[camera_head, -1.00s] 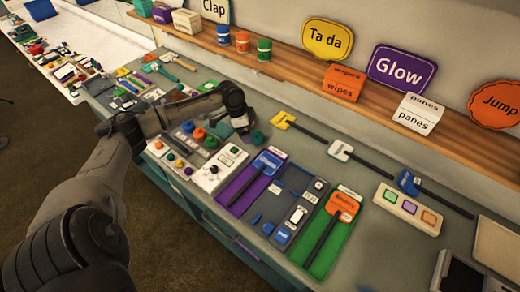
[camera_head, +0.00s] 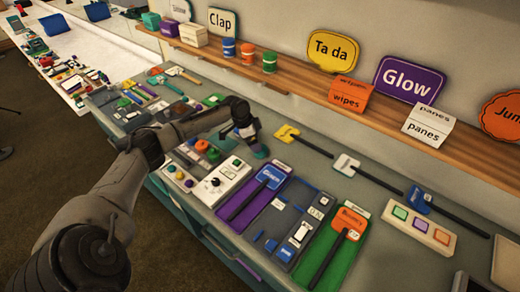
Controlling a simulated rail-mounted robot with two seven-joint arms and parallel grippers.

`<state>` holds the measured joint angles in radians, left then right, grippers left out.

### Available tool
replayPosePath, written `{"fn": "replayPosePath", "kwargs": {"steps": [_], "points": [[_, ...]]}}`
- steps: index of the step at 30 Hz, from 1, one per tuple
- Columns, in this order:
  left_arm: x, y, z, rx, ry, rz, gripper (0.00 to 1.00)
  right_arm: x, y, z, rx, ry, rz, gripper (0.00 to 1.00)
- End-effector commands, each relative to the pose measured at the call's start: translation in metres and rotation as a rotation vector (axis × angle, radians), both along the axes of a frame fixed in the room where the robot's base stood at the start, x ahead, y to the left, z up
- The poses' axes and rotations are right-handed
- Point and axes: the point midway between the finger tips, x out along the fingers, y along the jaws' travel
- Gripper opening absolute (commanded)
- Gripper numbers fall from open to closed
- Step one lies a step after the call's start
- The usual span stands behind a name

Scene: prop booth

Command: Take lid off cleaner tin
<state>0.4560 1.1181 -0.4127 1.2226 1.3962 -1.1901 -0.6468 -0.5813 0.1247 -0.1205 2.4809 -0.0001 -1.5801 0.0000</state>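Three small tins stand on the wooden shelf: a blue one (camera_head: 229,47), an orange one (camera_head: 247,53) and a green one (camera_head: 269,62). Their labels are too small to read, so I cannot tell whether one is the cleaner tin, and I make out no separate lid. My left gripper (camera_head: 252,143) points down over the bench, in front of the shelf and below the tins. A small dull green round piece (camera_head: 262,152) shows at its tip; I cannot tell whether they touch. The fingers are too small and dark to read. My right gripper is out of view.
The grey-green bench (camera_head: 318,178) carries a white dial box (camera_head: 222,182), purple and green lever panels and a three-button box (camera_head: 418,229). The shelf (camera_head: 310,98) also holds orange and white boxes. Signs hang on the wall.

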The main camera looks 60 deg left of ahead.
Motion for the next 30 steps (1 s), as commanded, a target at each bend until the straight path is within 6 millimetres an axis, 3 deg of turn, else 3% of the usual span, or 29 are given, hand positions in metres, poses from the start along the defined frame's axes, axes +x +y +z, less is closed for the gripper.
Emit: {"fn": "replayPosePath", "kwargs": {"steps": [12, 22, 30], "points": [[0.018, -0.003, -0.043, -0.001, 0.001, 0.001, 0.92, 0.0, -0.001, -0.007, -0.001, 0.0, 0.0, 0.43], [0.02, -0.004, -0.048, 0.0, 0.001, 0.0, 0.92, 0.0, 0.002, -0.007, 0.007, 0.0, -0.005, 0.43], [0.019, -0.003, -0.047, 0.0, 0.001, 0.001, 0.67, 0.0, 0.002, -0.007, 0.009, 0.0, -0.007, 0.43]]}}
